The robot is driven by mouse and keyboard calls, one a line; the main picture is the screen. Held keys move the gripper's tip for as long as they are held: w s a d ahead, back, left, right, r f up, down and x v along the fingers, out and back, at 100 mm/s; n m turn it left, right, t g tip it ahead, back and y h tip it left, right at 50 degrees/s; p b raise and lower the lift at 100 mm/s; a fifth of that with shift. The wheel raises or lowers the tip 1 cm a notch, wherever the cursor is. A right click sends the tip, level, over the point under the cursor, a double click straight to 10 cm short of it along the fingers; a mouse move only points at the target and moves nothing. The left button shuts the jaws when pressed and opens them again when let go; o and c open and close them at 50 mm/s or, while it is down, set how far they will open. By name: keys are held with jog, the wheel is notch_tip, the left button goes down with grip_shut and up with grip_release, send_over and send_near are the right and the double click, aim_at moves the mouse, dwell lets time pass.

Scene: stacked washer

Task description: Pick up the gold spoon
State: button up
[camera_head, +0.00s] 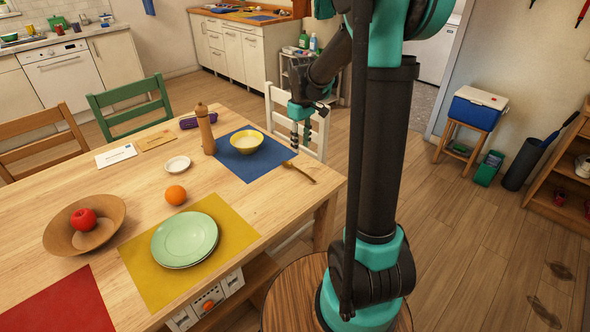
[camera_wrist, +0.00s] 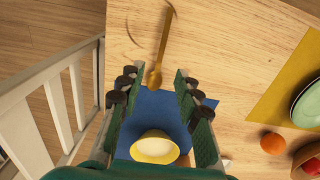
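The gold spoon (camera_head: 300,173) lies on the wooden table near its right edge, beside the blue mat. In the wrist view the spoon (camera_wrist: 162,48) has its wider end toward the blue mat and its thin end pointing to the top of the picture. My gripper (camera_wrist: 156,74) is open and empty. Its fingertips appear on either side of the spoon's wider end in that view. In the head view my gripper (camera_head: 300,133) hangs above the table edge behind the spoon, apart from it.
A yellow bowl (camera_head: 246,142) sits on the blue mat (camera_head: 258,172), close to the spoon. A pepper mill (camera_head: 205,130), an orange (camera_head: 175,195) and a green plate (camera_head: 184,240) stand farther left. A white chair (camera_head: 282,104) is at the table's far side.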

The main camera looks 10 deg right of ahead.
send_over(302, 172)
jog(key=f, duration=0.4)
jog(key=w+f, duration=0.1)
jog(key=f, duration=0.1)
jog(key=shift+a, duration=0.15)
jog(key=shift+s+f, duration=0.2)
jog(key=shift+f, duration=1.1)
jog(key=shift+s+f, duration=0.2)
jog(key=shift+f, duration=1.1)
grip_shut()
